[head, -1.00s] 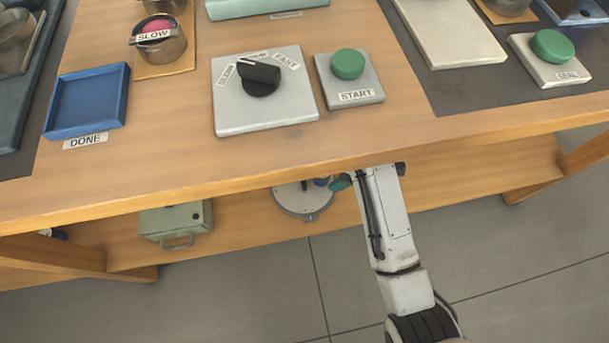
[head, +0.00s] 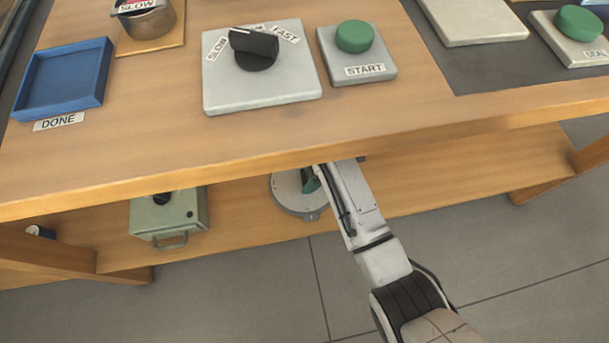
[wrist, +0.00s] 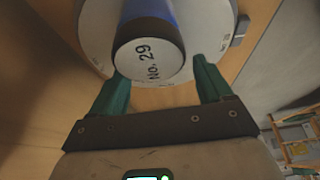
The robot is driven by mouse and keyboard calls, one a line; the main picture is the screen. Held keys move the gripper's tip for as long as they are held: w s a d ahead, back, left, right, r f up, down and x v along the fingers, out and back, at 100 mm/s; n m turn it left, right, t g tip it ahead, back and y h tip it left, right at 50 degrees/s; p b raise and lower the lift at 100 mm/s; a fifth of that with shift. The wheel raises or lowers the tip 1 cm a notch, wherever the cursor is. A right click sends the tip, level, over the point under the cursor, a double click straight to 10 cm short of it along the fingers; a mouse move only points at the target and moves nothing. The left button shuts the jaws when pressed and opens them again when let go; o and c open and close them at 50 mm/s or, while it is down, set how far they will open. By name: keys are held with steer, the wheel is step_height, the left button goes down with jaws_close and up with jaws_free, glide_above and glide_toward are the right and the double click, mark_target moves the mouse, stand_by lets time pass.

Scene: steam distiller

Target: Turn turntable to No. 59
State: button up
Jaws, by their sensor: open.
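The turntable (head: 293,203) is a round pale grey disc on the lower shelf under the workbench; its far part is hidden by the tabletop. In the wrist view the turntable (wrist: 97,40) fills the upper middle, with a small tab on its right edge. A cylinder with a blue side and a grey end labelled "No. 29" (wrist: 150,60) stands on it. My gripper (wrist: 157,85) is open, its two green fingers on either side of the near part of this cylinder. I cannot tell whether they touch it. In the head view a green finger shows over the turntable.
The tabletop (head: 150,140) overhangs the lower shelf (head: 430,185) and my arm reaches under its front edge. A green box (head: 168,215) stands left of the turntable. Above are a speed dial (head: 254,50), a START button (head: 354,37) and a blue DONE tray (head: 62,78).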

steer(key=shift+s+a+f, duration=0.1)
steer(key=shift+a+f, duration=0.2)
steer(key=shift+f, duration=0.3)
steer(key=shift+c, duration=0.4)
jaws_close()
